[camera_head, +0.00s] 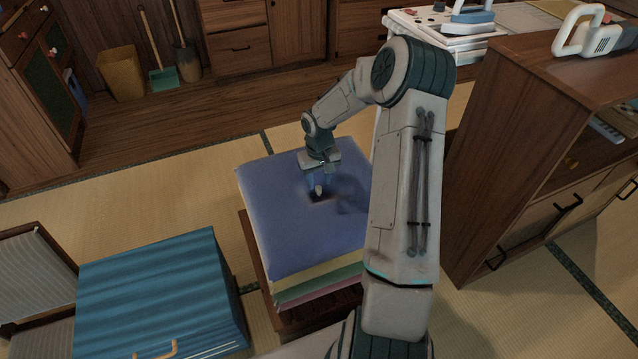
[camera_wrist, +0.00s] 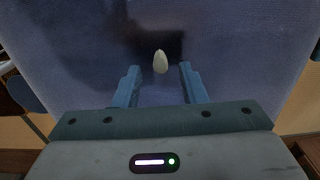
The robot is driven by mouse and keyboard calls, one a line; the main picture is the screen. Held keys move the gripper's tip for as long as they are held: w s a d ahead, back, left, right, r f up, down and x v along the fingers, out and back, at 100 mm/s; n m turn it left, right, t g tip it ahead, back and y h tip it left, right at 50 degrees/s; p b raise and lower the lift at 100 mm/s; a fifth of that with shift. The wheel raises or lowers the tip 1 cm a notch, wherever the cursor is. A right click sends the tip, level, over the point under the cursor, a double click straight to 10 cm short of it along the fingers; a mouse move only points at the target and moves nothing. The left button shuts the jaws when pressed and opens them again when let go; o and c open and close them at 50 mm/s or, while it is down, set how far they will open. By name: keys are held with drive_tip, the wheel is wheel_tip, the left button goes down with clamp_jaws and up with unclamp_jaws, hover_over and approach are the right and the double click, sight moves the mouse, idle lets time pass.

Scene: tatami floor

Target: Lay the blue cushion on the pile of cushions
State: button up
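The blue cushion (camera_head: 275,220) lies flat on top of the pile, its edges roughly in line with the cushions below. Under it show the edges of a pale yellow cushion (camera_head: 293,286), a green one (camera_head: 318,284) and a pink one (camera_head: 318,295). My gripper (camera_head: 319,184) points down over the middle of the blue cushion. In the wrist view its two fingers stand apart, with a small white egg-shaped piece (camera_wrist: 160,61) between and ahead of them, touching neither. The blue cushion (camera_wrist: 65,60) fills most of that view.
The pile rests on a low dark wooden stand (camera_head: 262,290). A blue-topped box (camera_head: 150,290) with a wooden handle is at left. A wooden cabinet (camera_head: 515,150) stands close on the right. Bare tatami (camera_head: 130,215) lies behind and left of the pile.

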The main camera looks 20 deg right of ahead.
sight(319, 188)
wheel_tip(319, 188, up, 9)
drive_tip(key=p, duration=0.3)
drive_tip(key=s+a+r+h, duration=0.1)
drive_tip(key=s+a+r, duration=0.6)
drive_tip(key=s+r, duration=0.55)
drive_tip(key=s+a+r, duration=0.1)
drive_tip(key=s+a, duration=0.1)
drive_tip(key=s, duration=0.5)
drive_tip(key=s+a+r+t+y, duration=0.1)
drive_tip(key=s+a+r, duration=0.1)
drive_tip(key=s, duration=0.6)
drive_tip(key=shift+a+b, duration=0.3)
wheel_tip(319, 188, up, 28)
drive_tip(key=t+p, duration=0.1)
drive_tip(key=p, duration=2.4)
drive_tip(key=shift+t, duration=0.4)
drive_tip(key=shift+w+d+f, duration=0.1)
